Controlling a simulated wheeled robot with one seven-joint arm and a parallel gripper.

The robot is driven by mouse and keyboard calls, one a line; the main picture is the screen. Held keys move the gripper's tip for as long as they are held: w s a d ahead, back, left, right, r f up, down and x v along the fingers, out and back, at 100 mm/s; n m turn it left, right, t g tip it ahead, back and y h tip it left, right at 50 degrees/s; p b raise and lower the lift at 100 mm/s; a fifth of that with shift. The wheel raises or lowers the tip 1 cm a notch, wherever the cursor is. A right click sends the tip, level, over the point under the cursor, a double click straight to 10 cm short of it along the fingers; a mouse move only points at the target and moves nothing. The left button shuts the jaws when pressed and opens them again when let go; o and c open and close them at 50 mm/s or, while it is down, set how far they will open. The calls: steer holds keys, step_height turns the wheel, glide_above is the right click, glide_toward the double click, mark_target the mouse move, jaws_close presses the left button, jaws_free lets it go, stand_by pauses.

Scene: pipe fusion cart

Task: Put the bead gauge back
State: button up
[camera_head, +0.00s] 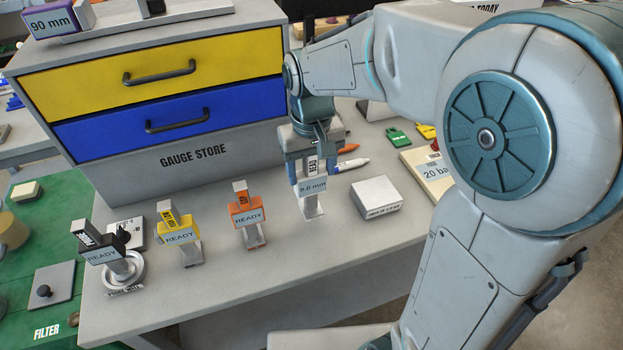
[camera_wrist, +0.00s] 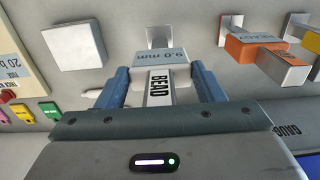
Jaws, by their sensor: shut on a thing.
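The bead gauge (camera_head: 312,188) is a pale grey block with a "BEAD" label and a millimetre reading on its face. It is upright at the right part of the grey bench, in front of the drawer unit. My gripper (camera_head: 309,174) is above it, shut on it with a blue finger on each side. The wrist view shows the bead gauge (camera_wrist: 160,60) between both fingers of my gripper (camera_wrist: 160,74). Its foot is at or close to the bench top; I cannot tell whether it touches.
An orange gauge (camera_head: 247,217), a yellow gauge (camera_head: 180,236) and a black gauge (camera_head: 103,252), all marked READY, stand to the left. A white box (camera_head: 375,197) is to the right. The gauge store (camera_head: 210,155) with yellow and blue drawers rises behind. Pens lie near the gripper.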

mark_target(311, 184)
steer(key=shift+f, duration=1.9)
steer(key=shift+f, duration=0.2)
steer(key=o, duration=0.9)
steer(key=shift+r, duration=0.15)
